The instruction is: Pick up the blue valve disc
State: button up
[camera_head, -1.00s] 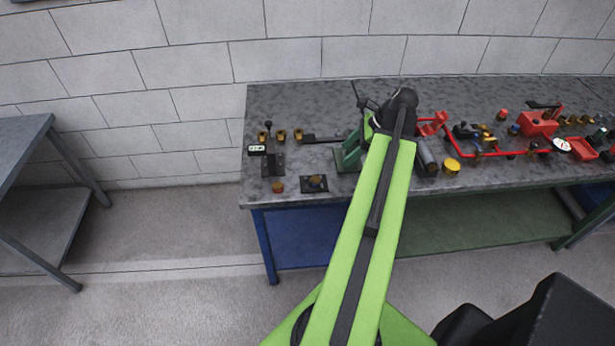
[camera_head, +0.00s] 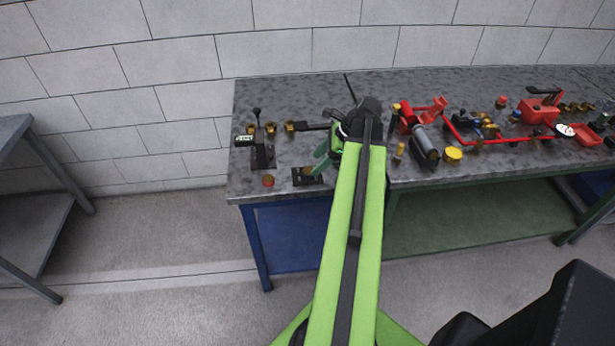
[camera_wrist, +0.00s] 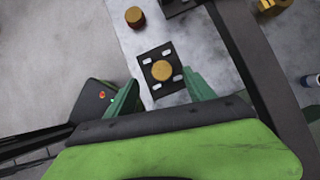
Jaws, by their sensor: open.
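My gripper (camera_head: 322,160) is open over the left part of the workbench, and no object shows held between its green fingers. In the wrist view, the open fingers (camera_wrist: 160,76) point toward a black plate (camera_wrist: 148,72) with a round brass piece (camera_wrist: 162,71) on it. The same black plate (camera_head: 299,178) shows in the head view just left of the fingers. I cannot clearly make out a blue valve disc. A small blue-topped piece (camera_head: 515,116) stands far right on the bench, and a blue-and-white piece (camera_wrist: 312,80) is cut by the wrist view's right edge.
The grey workbench (camera_head: 275,100) stands against a block wall. A red-topped brass piece (camera_head: 268,181) and a black lever stand (camera_head: 262,155) are at its left end. A grey cylinder (camera_head: 425,146), yellow cap (camera_head: 453,154) and red pipework (camera_head: 470,145) lie right of my arm.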

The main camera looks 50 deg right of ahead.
aim_at(309, 170)
jog(key=b+x, duration=0.3)
jog(key=x, duration=0.2)
jog(key=shift+d+f+b, duration=0.1)
jog(key=shift+d+b, duration=0.15)
jog(key=shift+b, duration=0.1)
jog(key=shift+w+a, duration=0.1)
jog(key=shift+r, duration=0.2)
jog(key=shift+c, duration=0.2)
grip_shut()
